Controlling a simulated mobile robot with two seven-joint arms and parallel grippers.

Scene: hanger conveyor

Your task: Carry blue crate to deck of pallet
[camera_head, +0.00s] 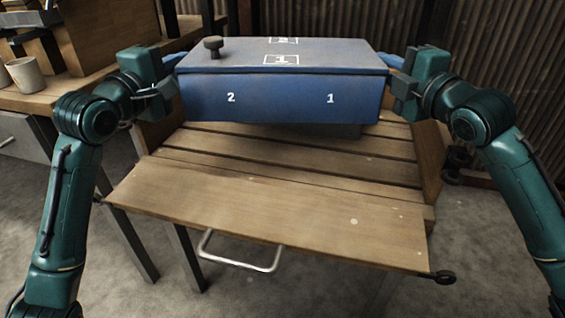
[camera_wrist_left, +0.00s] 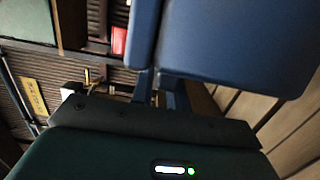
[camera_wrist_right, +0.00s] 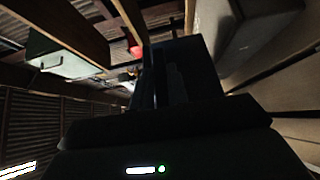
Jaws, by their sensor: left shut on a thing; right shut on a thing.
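The blue crate (camera_head: 280,96) has a lid with a dark knob on top and white numbers 2 and 1 on its front. It is level between my two grippers, over a slatted wooden deck (camera_head: 290,146). Its underside appears raised above the slats, with shadow beneath. My left gripper (camera_head: 174,62) is shut on the crate's left end. The crate's blue side also shows close up in the left wrist view (camera_wrist_left: 240,45). My right gripper (camera_head: 393,66) is shut on its right end. The right wrist view is dark, and the grip itself is unclear there.
A wooden front flap (camera_head: 270,210) with a metal handle (camera_head: 240,252) extends from the deck toward me. A workbench (camera_head: 75,92) with a cup (camera_head: 27,74) stands at the left. A corrugated wall (camera_head: 500,60) is behind at the right. Grey floor is open at the lower right.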

